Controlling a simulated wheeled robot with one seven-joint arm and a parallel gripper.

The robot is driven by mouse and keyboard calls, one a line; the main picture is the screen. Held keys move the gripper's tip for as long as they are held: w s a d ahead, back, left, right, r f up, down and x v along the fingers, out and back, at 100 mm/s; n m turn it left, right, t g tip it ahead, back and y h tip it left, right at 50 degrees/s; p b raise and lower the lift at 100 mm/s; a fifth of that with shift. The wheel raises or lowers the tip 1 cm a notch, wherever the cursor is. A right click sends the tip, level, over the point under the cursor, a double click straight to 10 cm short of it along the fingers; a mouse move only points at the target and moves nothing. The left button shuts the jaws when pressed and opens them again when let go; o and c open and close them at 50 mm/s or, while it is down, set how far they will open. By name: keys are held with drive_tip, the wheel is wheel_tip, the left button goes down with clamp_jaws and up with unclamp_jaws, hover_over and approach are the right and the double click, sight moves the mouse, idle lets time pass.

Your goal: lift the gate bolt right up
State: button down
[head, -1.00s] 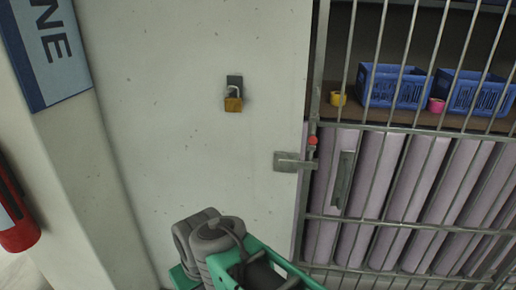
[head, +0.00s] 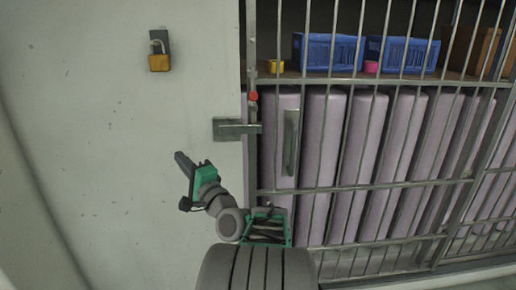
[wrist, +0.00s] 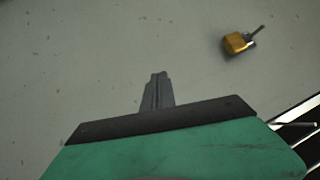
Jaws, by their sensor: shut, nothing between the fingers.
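The gate bolt (head: 253,97), with a red knob on top, stands upright at the left edge of the barred gate (head: 377,187) in the head view. Just below the knob, a grey metal latch bracket (head: 230,129) reaches from the white wall to the gate's edge. My gripper (head: 180,158) is in front of the white wall, left of the bolt and lower in the picture, apart from it. Its dark fingers are shut and empty. They also show together in the wrist view (wrist: 158,78), against bare wall. The bolt is not clear in the wrist view.
An open-shackled brass padlock (head: 159,55) hangs on the wall at upper left, and shows in the wrist view (wrist: 238,42). A vertical gate handle (head: 290,142) is right of the bolt.

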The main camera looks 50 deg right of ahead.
drive_tip(key=s+d+m+g+h+b, duration=0.2)
drive_tip(key=s+d+m+h, duration=1.2)
drive_tip(key=s+d+m, duration=0.1)
drive_tip(key=shift+s+d+r+m+g+b, duration=0.3)
drive_tip(key=shift+s+m, duration=0.4)
drive_tip(key=shift+s, duration=0.45)
drive_tip(key=p, duration=0.7)
approach(253, 103)
wheel_tip(253, 103, up, 3)
drive_tip(key=d, duration=0.2)
drive_tip(key=shift+w+a+r+p, duration=0.15)
drive_tip(key=shift+r+p, duration=0.3)
drive_tip(key=shift+r, duration=0.15)
drive_tip(key=shift+w+a+r+p, duration=0.1)
drive_tip(key=shift+a+r+p, duration=0.05)
drive_tip(key=shift+r+p, duration=0.4)
